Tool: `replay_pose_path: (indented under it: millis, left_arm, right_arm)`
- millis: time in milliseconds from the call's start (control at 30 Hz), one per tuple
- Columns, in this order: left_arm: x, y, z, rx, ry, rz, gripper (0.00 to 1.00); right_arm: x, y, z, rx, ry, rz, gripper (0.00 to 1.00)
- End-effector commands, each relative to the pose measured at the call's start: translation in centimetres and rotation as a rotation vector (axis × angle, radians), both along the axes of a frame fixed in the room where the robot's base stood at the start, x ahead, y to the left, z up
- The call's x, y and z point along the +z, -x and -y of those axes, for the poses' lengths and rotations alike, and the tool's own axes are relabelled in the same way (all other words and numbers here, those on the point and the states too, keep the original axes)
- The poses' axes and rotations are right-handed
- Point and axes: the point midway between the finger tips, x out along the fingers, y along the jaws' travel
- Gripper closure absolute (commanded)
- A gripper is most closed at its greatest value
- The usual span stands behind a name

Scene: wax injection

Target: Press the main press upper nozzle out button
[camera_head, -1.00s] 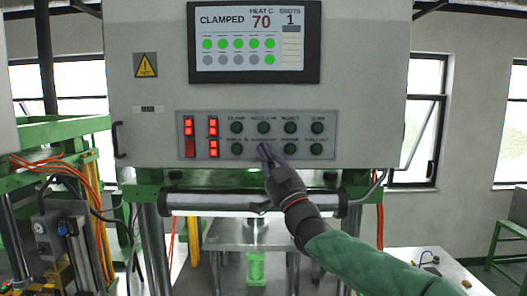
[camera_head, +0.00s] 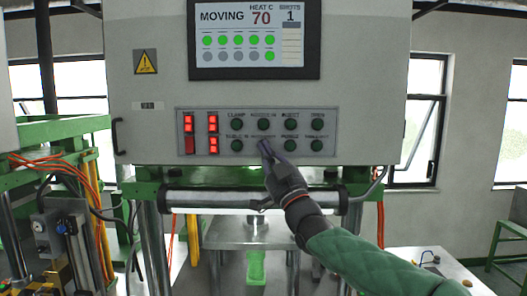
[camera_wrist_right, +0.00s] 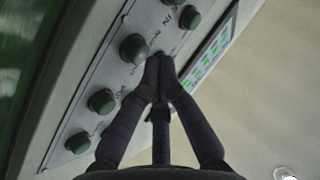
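Contact with the button cannot be made out. The screen (camera_head: 255,38) above reads MOVING. My left gripper is not in view.
A white horizontal cylinder (camera_head: 215,200) runs below the panel, with a metal platform (camera_head: 220,233) and a green piece (camera_head: 256,265) under it. Another green-framed machine with orange hoses (camera_head: 65,165) stands at the left. A white table (camera_head: 420,263) is at the lower right.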

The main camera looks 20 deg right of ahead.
Motion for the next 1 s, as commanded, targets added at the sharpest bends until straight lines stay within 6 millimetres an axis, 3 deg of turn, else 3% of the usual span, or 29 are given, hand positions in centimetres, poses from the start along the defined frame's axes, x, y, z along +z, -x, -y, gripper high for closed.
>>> replay_pose_path:
  millis: [467,1000]
  left_arm:
    - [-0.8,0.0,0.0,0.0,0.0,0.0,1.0]
    - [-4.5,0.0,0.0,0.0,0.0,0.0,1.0]
  right_arm:
    - [-0.1,0.6,-0.2,0.0,0.0,-0.001,1.0]
    - [-0.3,4.8,-1.4,0.001,0.0,0.001,1.0]
